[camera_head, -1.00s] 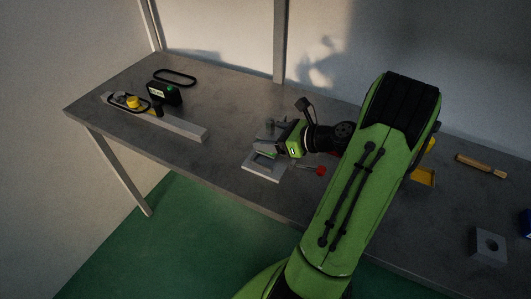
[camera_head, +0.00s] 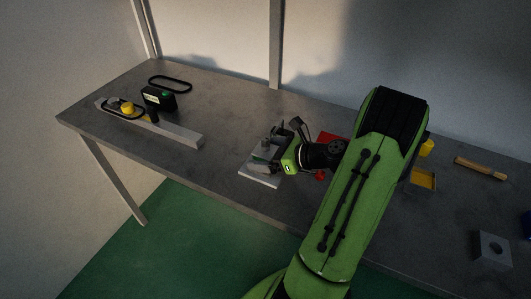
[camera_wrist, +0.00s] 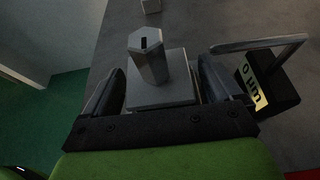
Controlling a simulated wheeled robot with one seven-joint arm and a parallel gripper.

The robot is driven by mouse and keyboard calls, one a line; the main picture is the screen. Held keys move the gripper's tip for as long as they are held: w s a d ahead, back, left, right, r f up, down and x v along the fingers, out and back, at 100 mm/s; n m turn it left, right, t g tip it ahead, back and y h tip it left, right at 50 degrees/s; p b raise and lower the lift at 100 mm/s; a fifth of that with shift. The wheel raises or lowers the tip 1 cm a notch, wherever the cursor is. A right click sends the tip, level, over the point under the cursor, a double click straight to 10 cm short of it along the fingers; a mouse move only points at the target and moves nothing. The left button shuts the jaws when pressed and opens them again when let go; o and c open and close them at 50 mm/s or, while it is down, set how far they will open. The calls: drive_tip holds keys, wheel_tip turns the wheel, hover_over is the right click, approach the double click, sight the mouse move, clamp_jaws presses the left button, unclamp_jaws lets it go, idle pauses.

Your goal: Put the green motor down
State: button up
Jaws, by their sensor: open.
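My gripper (camera_head: 268,154) is low over the grey base plate (camera_head: 258,179) near the middle of the bench. In the wrist view my gripper (camera_wrist: 163,72) is open, with one finger on each side of a grey six-sided post (camera_wrist: 148,62) with a dark slot in its top. The post stands upright on a square grey block (camera_wrist: 170,92). I cannot tell whether the fingers touch the block. No clearly green motor shows; a small dark green patch (camera_head: 260,157) is visible near the fingers, partly hidden.
A black box with a "0 µm" label (camera_wrist: 262,88) is close beside the right finger. At the bench's left are a grey rail (camera_head: 178,132), a yellow pulley (camera_head: 127,107), a black box (camera_head: 158,97) and a black belt (camera_head: 170,83). A grey holed block (camera_head: 492,250) is at right.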

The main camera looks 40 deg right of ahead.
drive_tip(key=shift+s+d+r, duration=0.15)
drive_tip(key=shift+s+r, duration=0.15)
drive_tip(key=p+v, duration=0.3)
drive_tip(key=v, duration=0.8)
drive_tip(key=shift+r+p, duration=0.1)
drive_tip(key=shift+p, duration=0.3)
drive_tip(key=shift+s, duration=0.2)
